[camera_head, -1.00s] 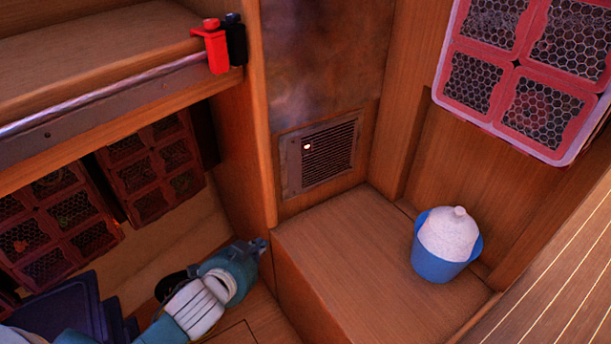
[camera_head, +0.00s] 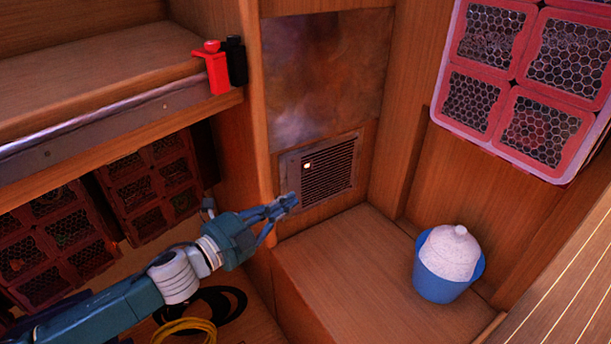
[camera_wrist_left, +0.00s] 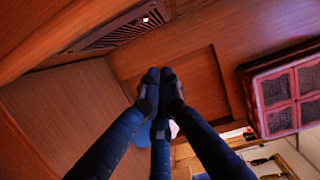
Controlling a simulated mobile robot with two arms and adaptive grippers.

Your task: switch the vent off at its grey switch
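The vent (camera_head: 328,174) is a dark slatted grille in a grey frame, set low in the wooden wall. A small lit spot (camera_head: 307,166) glows on its left part. I cannot make out a separate grey switch. My right gripper is not in view.
A blue bucket (camera_head: 447,284) with a white heap stands on the wooden bench (camera_head: 345,285) at right. Red and black objects (camera_head: 216,70) sit at the shelf's end. Yellow and black coils (camera_head: 190,330) lie below my left arm. A red mesh panel (camera_head: 490,105) hangs at upper right.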

